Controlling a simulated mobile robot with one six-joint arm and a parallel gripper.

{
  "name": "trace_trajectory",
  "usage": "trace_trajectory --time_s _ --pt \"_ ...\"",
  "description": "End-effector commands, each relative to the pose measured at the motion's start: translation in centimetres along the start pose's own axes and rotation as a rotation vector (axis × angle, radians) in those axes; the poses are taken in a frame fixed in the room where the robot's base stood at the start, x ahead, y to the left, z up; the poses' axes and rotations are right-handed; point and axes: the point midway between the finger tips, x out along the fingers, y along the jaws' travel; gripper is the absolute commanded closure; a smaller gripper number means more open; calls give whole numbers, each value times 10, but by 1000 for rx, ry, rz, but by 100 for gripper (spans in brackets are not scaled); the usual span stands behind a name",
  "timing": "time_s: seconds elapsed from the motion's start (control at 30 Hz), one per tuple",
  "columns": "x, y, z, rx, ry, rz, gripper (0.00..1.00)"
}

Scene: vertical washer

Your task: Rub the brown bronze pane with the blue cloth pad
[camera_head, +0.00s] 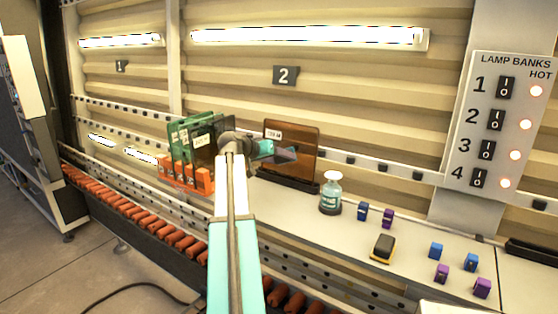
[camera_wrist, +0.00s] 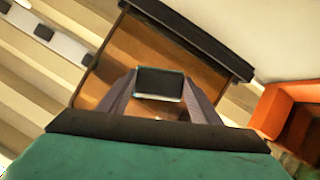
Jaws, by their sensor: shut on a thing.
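The brown bronze pane (camera_head: 304,140) stands upright in a dark base on the bench, with a small white label near its top. It also fills the middle of the wrist view (camera_wrist: 125,55), tilted in the picture. My gripper (camera_head: 285,154) is in front of its left part. In the wrist view my gripper (camera_wrist: 159,97) is shut on a small pad (camera_wrist: 159,84), which has a dark face and a pale blue-green rim; I take it as the blue cloth pad. The pad does not show clearly in the head view. I cannot tell whether it touches the pane.
An orange rack (camera_head: 171,176) with green panes (camera_head: 180,133) stands left of my gripper. Right of the pane are a spray bottle (camera_head: 331,194), a yellow-black block (camera_head: 383,248) and several small blue and purple blocks. A lamp switch panel (camera_head: 497,130) stands at right.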

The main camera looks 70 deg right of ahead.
Motion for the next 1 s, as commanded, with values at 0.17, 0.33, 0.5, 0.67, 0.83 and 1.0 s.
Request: trace_trajectory --time_s 0.17,0.33,0.5,0.67,0.83,1.0 --pt "0 0 -1 0 1 0 66" --pt "0 -2 -2 -1 2 -1 66" --pt "-1 -12 -5 -2 3 -2 66" --pt "-3 -21 -9 -2 3 -2 66" --pt "-5 -30 -12 -2 2 -2 66" --pt "-7 -37 -15 -1 3 -2 66"
